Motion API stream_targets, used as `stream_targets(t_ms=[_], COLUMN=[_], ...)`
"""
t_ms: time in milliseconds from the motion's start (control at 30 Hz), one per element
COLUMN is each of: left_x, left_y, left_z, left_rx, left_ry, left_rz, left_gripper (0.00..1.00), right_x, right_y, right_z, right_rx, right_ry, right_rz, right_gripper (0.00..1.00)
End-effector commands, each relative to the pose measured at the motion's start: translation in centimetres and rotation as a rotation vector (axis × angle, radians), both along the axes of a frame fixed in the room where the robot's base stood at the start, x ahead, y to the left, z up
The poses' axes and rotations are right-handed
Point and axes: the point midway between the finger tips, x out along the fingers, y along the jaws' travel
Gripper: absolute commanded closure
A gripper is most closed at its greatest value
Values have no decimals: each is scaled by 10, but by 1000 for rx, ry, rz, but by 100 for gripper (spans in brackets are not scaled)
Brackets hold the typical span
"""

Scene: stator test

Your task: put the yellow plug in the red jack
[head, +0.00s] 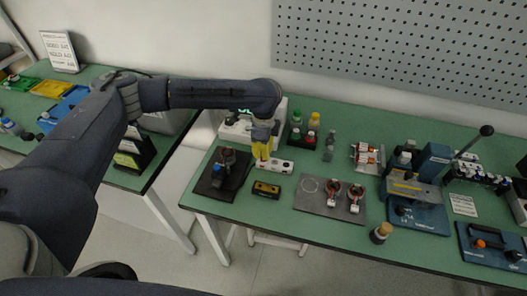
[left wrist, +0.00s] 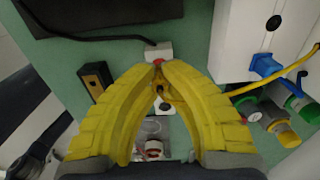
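My left gripper (head: 262,150) points down over the small white jack block (head: 274,165). In the left wrist view its two yellow fingers (left wrist: 159,66) come together at the tips. The yellow plug (left wrist: 166,88) shows between the fingers, held near the tips, with a yellow cable (left wrist: 240,91) running off to the right. The red jack (left wrist: 158,61) on the white block (left wrist: 157,51) shows just at the fingertips. The plug's end is hidden, so I cannot tell whether it is in the jack. My right gripper is not in view.
A white instrument (left wrist: 237,40) with a blue plug (left wrist: 265,66) stands close to the right in the wrist view. A black and yellow meter (head: 266,190) lies in front of the block. Capped bottles (head: 312,122) and a grey plate (head: 318,205) with motor parts stand to the right.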

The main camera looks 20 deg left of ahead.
Motion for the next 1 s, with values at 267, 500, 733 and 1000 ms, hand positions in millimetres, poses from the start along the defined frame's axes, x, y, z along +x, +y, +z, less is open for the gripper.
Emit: stream_targets(t_ms=[267, 500, 733, 1000], left_x=[0, 0, 0, 0], left_y=[0, 0, 0, 0], left_z=[-1, -1, -5, -8], left_rx=[0, 0, -1, 0], left_ry=[0, 0, 1, 1], left_rz=[0, 0, 0, 0], left_gripper=[100, 100, 100, 100], right_x=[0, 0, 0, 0], right_y=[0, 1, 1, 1], right_z=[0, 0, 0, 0], right_rx=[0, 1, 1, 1], right_ry=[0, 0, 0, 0], right_rz=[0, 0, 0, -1], right_gripper=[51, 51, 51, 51])
